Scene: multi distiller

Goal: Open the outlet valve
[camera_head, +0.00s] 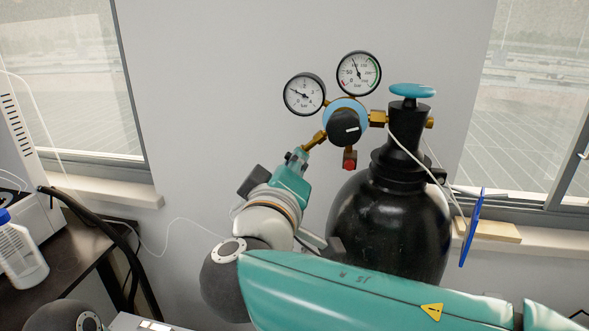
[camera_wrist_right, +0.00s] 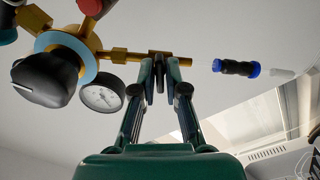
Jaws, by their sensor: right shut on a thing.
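The gas regulator's brass outlet (camera_head: 315,139) slopes down to the left from the black regulator knob (camera_head: 344,127). My right gripper (camera_head: 299,156) is at the lower end of this outlet. In the right wrist view the gripper (camera_wrist_right: 160,72) is shut at the brass outlet pipe (camera_wrist_right: 183,61), around a small dark part that I take for the outlet valve (camera_wrist_right: 160,78); the fingers hide most of it. The regulator knob also shows in the wrist view (camera_wrist_right: 45,78). My left gripper is not in view.
Two round gauges (camera_head: 304,94) (camera_head: 359,73) sit above the regulator. The black cylinder (camera_head: 392,222) stands behind my right arm, topped by a turquoise handwheel (camera_head: 412,90). A blue-and-black connector (camera_wrist_right: 235,68) is beyond the outlet. A white bottle (camera_head: 20,252) stands at left.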

